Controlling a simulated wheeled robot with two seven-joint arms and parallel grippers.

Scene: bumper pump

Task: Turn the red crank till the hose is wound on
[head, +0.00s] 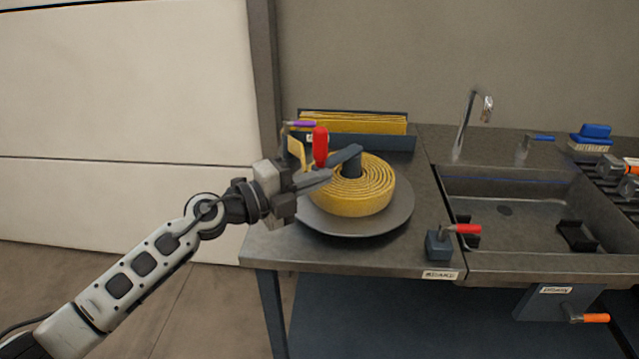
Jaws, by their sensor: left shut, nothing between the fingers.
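A red crank handle (320,147) stands upright at the end of a dark crank arm (343,157) over the reel. A yellow hose (374,196) lies coiled around the hub on the round grey reel plate (398,222). My left gripper (326,177) is shut and empty. In the picture its fingertips lie just below the red handle and at the left edge of the coil; I cannot tell whether they touch anything. The gripper hides part of the coil's left side. My right gripper is not in view.
A dark box with folded yellow hose (365,123) stands behind the reel. A purple-handled lever (299,124) is behind my gripper. A red-handled brake lever (461,229) sits at the front edge. The sink (520,205) and tap (465,120) are to the right.

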